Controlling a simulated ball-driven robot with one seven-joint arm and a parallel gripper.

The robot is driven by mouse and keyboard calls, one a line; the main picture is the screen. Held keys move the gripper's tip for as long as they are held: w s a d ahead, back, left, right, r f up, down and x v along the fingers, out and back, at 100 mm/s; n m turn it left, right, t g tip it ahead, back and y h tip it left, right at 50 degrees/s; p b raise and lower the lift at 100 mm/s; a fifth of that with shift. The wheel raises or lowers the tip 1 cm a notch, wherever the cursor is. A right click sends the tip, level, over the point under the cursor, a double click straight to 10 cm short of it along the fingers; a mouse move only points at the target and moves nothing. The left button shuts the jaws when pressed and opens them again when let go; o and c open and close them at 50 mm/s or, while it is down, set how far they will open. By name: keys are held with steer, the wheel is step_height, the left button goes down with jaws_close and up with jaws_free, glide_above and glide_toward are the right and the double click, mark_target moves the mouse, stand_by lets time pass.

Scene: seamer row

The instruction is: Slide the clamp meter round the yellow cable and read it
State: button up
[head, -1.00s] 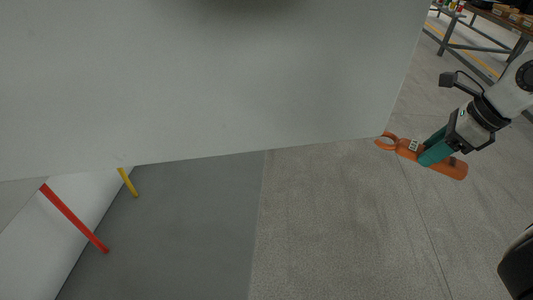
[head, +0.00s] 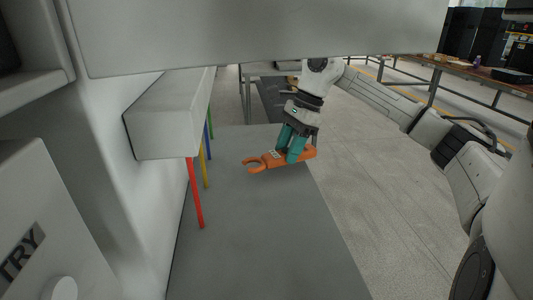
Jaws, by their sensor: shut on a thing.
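My gripper (head: 294,146) is shut on the orange clamp meter (head: 303,155), its teal fingers around the meter's body. The meter's hooked jaw (head: 255,164) points left, toward the cables, and is apart from them. The yellow cable (head: 203,163) hangs below a grey box, between a red cable and a blue one. Free space lies between the jaw and the yellow cable. The meter's display (head: 275,155) is too small to read.
The red cable (head: 195,194) hangs nearest, in front of the yellow one. Blue (head: 209,138) and green cables hang behind. The grey box (head: 165,125) is above them, and a large pale panel (head: 250,40) crosses the top. A workbench (head: 450,72) stands at the back right.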

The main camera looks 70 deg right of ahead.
mark_target(262, 153)
steer(key=shift+n+g, duration=0.3)
steer(key=shift+n, duration=0.6)
steer(key=w, duration=0.3)
steer(key=w+a, duration=0.1)
steer(key=w, duration=0.1)
steer(key=shift+w+r+b, duration=0.1)
steer(key=shift+r+b, duration=0.25)
steer(key=shift+b+x, duration=0.9)
steer(key=shift+x, duration=0.55)
steer(key=shift+w+a+r, duration=0.1)
steer(key=shift+w+a, duration=0.45)
steer(key=shift+a, duration=0.3)
steer(key=shift+w+a+f, duration=0.1)
steer(key=shift+w+a, duration=0.45)
steer(key=shift+a, duration=0.3)
steer(key=shift+w+a+r, duration=0.1)
steer(key=shift+w+a, duration=0.5)
steer(key=shift+a, duration=0.3)
steer(key=shift+a, duration=0.1)
steer(key=o, duration=1.4)
